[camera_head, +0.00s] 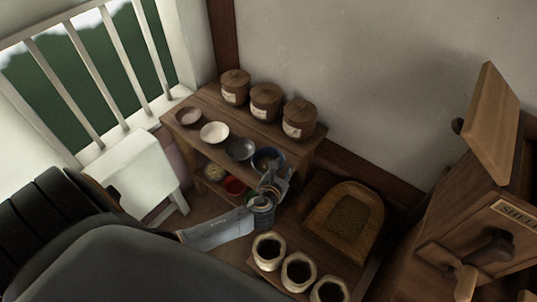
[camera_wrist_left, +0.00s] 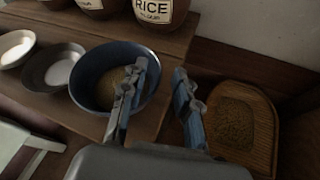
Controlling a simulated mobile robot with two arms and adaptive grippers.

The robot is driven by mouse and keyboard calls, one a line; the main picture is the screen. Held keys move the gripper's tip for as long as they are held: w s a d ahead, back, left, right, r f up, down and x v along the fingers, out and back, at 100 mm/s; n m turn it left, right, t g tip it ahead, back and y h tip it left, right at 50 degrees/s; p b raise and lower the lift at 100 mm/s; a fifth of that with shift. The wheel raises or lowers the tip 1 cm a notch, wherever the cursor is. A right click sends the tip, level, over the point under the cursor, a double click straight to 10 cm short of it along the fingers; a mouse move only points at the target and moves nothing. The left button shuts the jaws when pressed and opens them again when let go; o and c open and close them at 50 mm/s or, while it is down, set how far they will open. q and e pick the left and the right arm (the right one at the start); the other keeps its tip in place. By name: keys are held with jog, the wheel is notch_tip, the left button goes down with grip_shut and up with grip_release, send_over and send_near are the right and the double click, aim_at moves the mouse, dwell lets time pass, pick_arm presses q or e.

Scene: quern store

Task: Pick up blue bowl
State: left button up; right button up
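The blue bowl (camera_head: 262,156) stands at the right end of the row of bowls on the wooden shelf's top board. In the left wrist view the blue bowl (camera_wrist_left: 90,74) looks deep, dark blue inside, with something brown and grain-like at the bottom. My left gripper (camera_head: 275,180) is at the near right side of the bowl. In the left wrist view the left gripper (camera_wrist_left: 158,72) is open, with one finger over the bowl's inside and the other beyond its right rim. The fingers hold nothing; whether one touches the rim I cannot tell. My right gripper is not in view.
A grey bowl (camera_head: 239,149), a white bowl (camera_head: 214,132) and a brown bowl (camera_head: 188,116) stand left of it. Lidded jars (camera_head: 265,102) stand behind. A wooden tray of grain (camera_head: 345,218) and open sacks (camera_head: 299,270) lie right. A white stool (camera_head: 140,172) stands left.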

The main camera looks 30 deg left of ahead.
pick_arm(q)
jog(key=shift+w+a+f, duration=0.1)
jog(key=shift+w+f, duration=0.15)
jog(key=shift+w, duration=0.2)
grip_shut()
jog(key=shift+r, duration=0.1)
